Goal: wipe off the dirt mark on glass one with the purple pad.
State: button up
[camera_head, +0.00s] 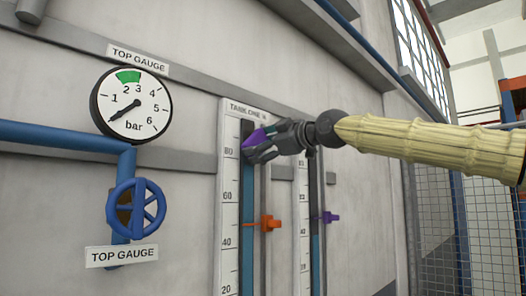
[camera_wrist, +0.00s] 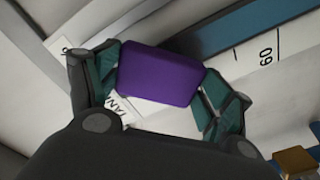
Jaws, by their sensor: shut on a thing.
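My gripper (camera_head: 272,143) is shut on the purple pad (camera_head: 254,139) and holds it at the upper part of glass one (camera_head: 248,190), the blue-filled tube under the "TANK ONE" label (camera_head: 247,109). The pad is around the 80 level. I cannot tell whether it touches the glass. In the wrist view the pad (camera_wrist: 160,74) sits between the two green-lined fingers of my gripper (camera_wrist: 160,88). I cannot make out a dirt mark in either view; the pad and gripper hide part of the glass.
An orange marker (camera_head: 269,223) sits on glass one's right side. A second tube (camera_head: 316,250) with a purple marker (camera_head: 330,217) stands to the right. At left are the top gauge (camera_head: 131,103), a blue pipe (camera_head: 60,135) and a blue handwheel (camera_head: 136,208).

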aim_at(260, 133)
jog(key=shift+s+d+r, duration=0.15)
jog(key=shift+s+r, duration=0.05)
jog(key=shift+r, duration=0.55)
jog(key=shift+w+r, duration=0.25)
jog(key=shift+r, duration=0.7)
jog(key=shift+s+r, duration=0.2)
jog(key=shift+r, duration=0.25)
jog(key=shift+w+r, duration=0.2)
jog(key=shift+r, duration=0.4)
jog(key=shift+s+a+r, duration=0.1)
jog(key=shift+a+r, duration=0.1)
jog(key=shift+r, duration=0.65)
jog(key=shift+w+a+f+b, duration=0.15)
jog(key=shift+f+b, duration=1.5)
jog(key=shift+f, duration=1.55)
jog(key=shift+w+a+f+b, duration=0.15)
jog(key=shift+f+b, duration=1.45)
jog(key=shift+f, duration=1.6)
jog(key=shift+w+r+p, duration=0.15)
jog(key=shift+r+p, duration=3)
jog(key=shift+r, duration=0.1)
jog(key=shift+w+a+r, duration=0.1)
jog(key=shift+r, duration=1.5)
jog(key=shift+w+a+r, duration=0.1)
jog(key=shift+r, duration=1.45)
jog(key=shift+s+d, duration=0.1)
jog(key=shift+s, duration=0.05)
jog(key=shift+b+v, duration=0.95)
jog(key=shift+v, duration=2)
